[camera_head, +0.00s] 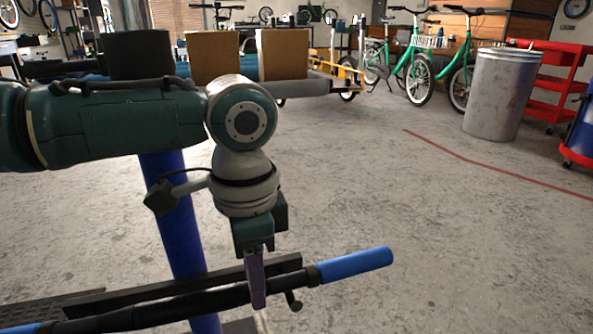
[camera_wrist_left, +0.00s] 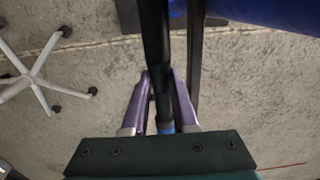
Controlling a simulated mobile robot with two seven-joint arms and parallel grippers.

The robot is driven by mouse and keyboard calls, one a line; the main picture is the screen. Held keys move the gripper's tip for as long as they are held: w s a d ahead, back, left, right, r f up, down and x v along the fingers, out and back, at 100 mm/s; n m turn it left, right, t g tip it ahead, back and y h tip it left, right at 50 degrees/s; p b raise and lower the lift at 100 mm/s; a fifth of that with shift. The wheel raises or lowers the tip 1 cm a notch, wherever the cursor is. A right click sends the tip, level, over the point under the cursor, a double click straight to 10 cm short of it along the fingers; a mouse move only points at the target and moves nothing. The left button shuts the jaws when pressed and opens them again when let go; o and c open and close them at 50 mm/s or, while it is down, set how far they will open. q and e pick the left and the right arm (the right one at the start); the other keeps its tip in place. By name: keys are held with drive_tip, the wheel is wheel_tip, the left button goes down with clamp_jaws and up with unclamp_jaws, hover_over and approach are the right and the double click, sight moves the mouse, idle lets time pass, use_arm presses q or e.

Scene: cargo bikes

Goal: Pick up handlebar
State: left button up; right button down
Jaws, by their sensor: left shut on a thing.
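The handlebar (camera_head: 205,302) is a black bar with a blue grip on its right end and blue at its left end, crossing the bottom of the head view. My left gripper (camera_head: 257,295) comes down onto it from above, just left of the right grip, and is shut on it. In the left wrist view the black handlebar (camera_wrist_left: 154,40) runs between the two purple fingers of the gripper (camera_wrist_left: 160,85), with a bit of blue near the palm. My right gripper is not in view.
A blue post (camera_head: 178,220) and a dark support bar (camera_head: 190,283) stand just behind the handlebar. A metal bin (camera_head: 500,95), a red cart (camera_head: 550,80) and green bikes (camera_head: 420,75) are farther back. A chair base (camera_wrist_left: 35,72) shows in the wrist view.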

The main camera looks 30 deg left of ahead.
use_arm(q)
clamp_jaws()
idle(0.8)
